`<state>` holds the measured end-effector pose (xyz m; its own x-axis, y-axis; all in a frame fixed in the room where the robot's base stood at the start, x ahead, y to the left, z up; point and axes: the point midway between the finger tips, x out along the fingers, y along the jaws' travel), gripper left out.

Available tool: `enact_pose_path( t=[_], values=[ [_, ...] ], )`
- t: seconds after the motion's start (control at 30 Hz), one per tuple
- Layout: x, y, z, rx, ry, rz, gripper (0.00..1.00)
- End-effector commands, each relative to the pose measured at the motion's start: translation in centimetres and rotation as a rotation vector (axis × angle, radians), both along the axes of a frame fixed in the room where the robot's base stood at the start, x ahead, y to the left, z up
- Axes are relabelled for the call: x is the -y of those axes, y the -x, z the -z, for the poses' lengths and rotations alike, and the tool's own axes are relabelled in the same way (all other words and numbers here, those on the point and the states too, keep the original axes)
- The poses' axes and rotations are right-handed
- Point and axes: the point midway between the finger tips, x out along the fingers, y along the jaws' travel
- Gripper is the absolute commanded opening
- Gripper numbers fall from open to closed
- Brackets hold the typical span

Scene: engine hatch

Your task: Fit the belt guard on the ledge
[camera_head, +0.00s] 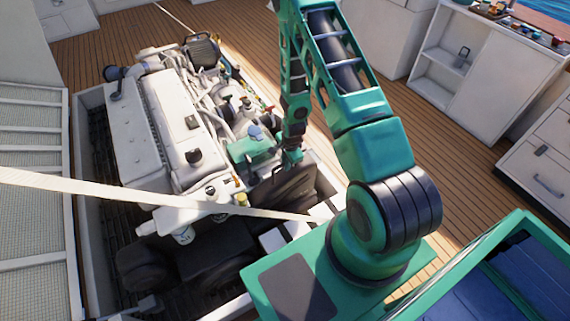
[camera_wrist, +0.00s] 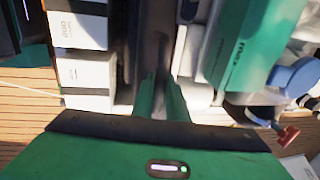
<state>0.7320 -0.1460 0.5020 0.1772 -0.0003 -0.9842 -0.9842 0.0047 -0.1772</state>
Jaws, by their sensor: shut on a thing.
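My gripper (camera_head: 291,157) is over the engine hatch, beside the front right part of the white engine (camera_head: 168,130). In the wrist view, the two green fingers of my gripper (camera_wrist: 160,98) are close together on a dark, thin piece, which I take to be the belt guard (camera_wrist: 152,45). In the head view, a dark, curved plate below the fingers appears to be the same belt guard (camera_head: 285,192). Its lower edge lies in shadow, so I cannot tell whether it touches anything. I cannot make out the ledge with certainty in either view.
White boxes with dark bands (camera_head: 271,240) stand along the hatch's near right side; they also show in the wrist view (camera_wrist: 85,75). A green engine unit (camera_wrist: 236,45), blue cap (camera_wrist: 297,76) and red handle (camera_wrist: 286,138) are close by. A pale strap (camera_head: 130,195) crosses the head view.

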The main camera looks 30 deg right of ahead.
Motion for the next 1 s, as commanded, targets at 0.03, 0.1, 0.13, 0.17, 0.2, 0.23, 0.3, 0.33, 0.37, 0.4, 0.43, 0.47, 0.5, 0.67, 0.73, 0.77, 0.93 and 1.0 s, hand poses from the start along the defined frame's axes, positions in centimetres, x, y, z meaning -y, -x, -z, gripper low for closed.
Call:
enact_pose_path(
  t=[0.03, 0.1, 0.13, 0.17, 0.2, 0.23, 0.3, 0.33, 0.37, 0.4, 0.43, 0.47, 0.5, 0.67, 0.73, 0.77, 0.93, 1.0],
  values=[
    [0.02, -0.05, -0.05, 0.001, 0.0, 0.0, 0.0],
    [0.02, -0.04, -0.04, 0.001, 0.0, 0.0, 0.0],
    [0.02, -0.05, -0.03, 0.001, 0.0, 0.0, 0.0],
    [0.01, -0.04, -0.02, 0.001, 0.0, 0.0, 0.0],
    [0.01, -0.03, 0.01, 0.001, 0.0, 0.0, 0.0],
    [0.01, -0.03, 0.04, 0.001, 0.0, 0.0, 0.0],
    [0.0, -0.01, 0.11, 0.001, 0.0, 0.0, 0.0],
    [-0.01, -0.01, 0.15, 0.001, 0.0, 0.0, 0.0],
    [-0.02, 0.0, 0.19, 0.001, 0.0, 0.0, 0.0],
    [-0.03, 0.01, 0.26, 0.001, 0.0, 0.0, 0.0],
    [-0.03, 0.02, 0.3, 0.001, 0.0, 0.0, 0.0],
    [-0.04, 0.03, 0.34, 0.0, 0.0, 0.0, 0.0],
    [-0.05, 0.04, 0.39, 0.0, 0.0, 0.0, 0.0],
    [-0.05, 0.05, 0.48, 0.001, 0.0, 0.0, 0.0],
    [-0.05, 0.05, 0.48, 0.001, 0.0, 0.0, 0.0],
    [-0.05, 0.05, 0.48, 0.001, 0.0, 0.0, 0.0],
    [-0.04, 0.06, 0.48, 0.0, 0.0, 0.0, 0.35],
    [-0.04, 0.06, 0.49, 0.0, 0.0, 0.0, 0.35]
  ],
)
